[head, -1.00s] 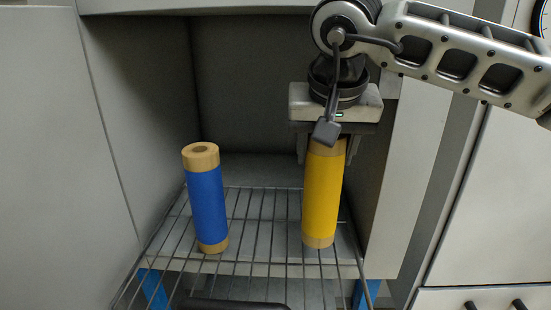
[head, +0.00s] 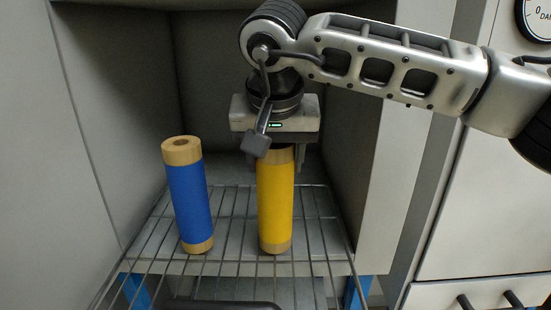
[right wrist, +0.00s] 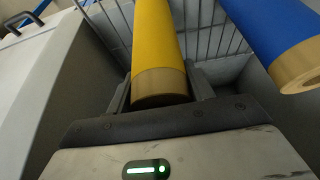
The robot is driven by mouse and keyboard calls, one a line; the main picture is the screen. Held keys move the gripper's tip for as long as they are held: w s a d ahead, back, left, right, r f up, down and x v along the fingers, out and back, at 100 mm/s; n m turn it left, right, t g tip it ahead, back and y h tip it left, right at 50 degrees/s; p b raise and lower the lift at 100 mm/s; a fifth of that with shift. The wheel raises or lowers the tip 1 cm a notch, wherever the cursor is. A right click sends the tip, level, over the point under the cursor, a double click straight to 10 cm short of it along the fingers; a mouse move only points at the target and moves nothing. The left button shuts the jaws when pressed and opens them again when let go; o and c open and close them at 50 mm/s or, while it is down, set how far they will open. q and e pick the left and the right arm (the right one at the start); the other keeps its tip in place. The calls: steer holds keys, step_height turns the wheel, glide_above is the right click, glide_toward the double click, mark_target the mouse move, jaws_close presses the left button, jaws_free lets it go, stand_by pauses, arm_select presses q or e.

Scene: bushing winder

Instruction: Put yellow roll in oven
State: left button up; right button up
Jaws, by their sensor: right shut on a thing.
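The yellow roll (head: 275,205) is upright over the wire rack inside the open oven (head: 350,110), with tan ends. My right gripper (head: 275,158) is above it, pointing down and shut on its top end. In the right wrist view the yellow roll (right wrist: 158,50) sits between the two fingers (right wrist: 160,88). Whether its bottom touches the rack cannot be told for sure. The left gripper is not in view.
A blue roll (head: 189,200) stands on the wire rack (head: 230,225) to the left of the yellow roll, with a gap between them. Oven walls stand on both sides. A dial gauge (head: 538,18) is at the top right.

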steer(key=o, duration=1.6)
steer(key=shift+f, duration=0.1)
arm_select(q)
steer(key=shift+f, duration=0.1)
steer(key=shift+p, duration=0.45)
arm_select(e)
steer(key=v, duration=1.2)
